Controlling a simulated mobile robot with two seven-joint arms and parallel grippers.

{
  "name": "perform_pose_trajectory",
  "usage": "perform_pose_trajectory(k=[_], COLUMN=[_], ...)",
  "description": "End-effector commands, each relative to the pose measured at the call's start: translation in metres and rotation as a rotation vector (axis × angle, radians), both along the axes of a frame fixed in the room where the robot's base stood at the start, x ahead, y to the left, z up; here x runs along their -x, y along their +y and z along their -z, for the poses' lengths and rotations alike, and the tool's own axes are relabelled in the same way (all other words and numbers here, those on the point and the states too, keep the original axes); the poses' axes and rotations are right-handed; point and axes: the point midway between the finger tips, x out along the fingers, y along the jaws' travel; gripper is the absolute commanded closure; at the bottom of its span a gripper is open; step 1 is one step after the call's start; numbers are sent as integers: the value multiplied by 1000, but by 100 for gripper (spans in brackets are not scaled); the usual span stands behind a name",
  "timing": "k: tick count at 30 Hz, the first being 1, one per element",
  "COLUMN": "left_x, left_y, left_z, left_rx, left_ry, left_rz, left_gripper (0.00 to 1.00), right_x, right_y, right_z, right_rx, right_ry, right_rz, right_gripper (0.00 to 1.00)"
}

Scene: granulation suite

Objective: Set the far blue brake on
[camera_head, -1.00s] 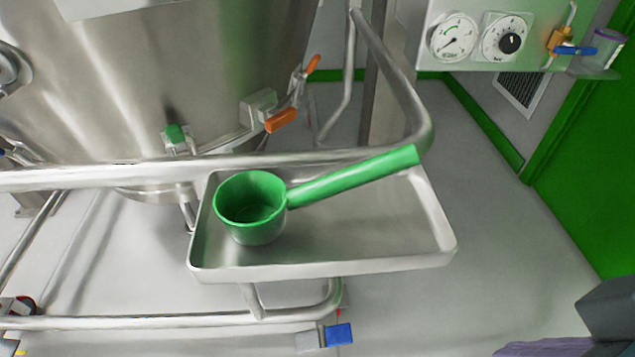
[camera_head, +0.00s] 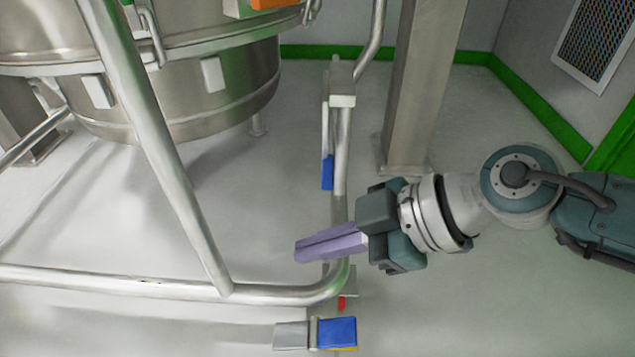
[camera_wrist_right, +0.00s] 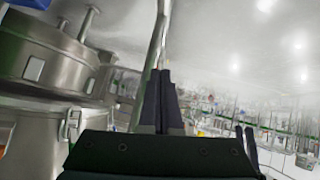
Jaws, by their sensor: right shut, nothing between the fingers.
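The far blue brake (camera_head: 327,172) is a small blue pedal low beside the far upright of the steel trolley frame, in the head view. A nearer blue brake pedal (camera_head: 337,332), beside a grey plate, is at the bottom of that view. My right gripper (camera_head: 299,250) comes in from the right with its purple fingers together and empty. Its fingertips point left, between the two pedals in the picture and apart from the far one. The fingers cover part of the frame's corner; I cannot tell if they touch it. The fingers also show in the right wrist view (camera_wrist_right: 160,85). My left gripper is out of view.
The steel frame's bottom rail (camera_head: 120,284) and a slanting tube (camera_head: 150,145) lie left of my gripper. A large steel vessel (camera_head: 200,90) hangs at upper left. A square post (camera_head: 418,85) stands behind. Grey floor is open around the far pedal.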

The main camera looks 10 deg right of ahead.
Motion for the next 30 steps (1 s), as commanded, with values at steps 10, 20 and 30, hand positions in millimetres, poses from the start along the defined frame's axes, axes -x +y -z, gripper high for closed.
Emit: perform_pose_trajectory(k=[10,20,30], left_x=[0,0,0], left_y=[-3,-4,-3], left_z=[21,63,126], left_rx=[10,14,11], left_ry=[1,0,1], left_rz=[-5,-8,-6], left_gripper=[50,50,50], right_x=[28,23,16], right_y=[-81,-61,-36], right_z=[77,117,177], right_rx=[332,326,326], right_ry=[303,300,299], right_rz=[-6,-9,-8], right_gripper=[100,100,100])
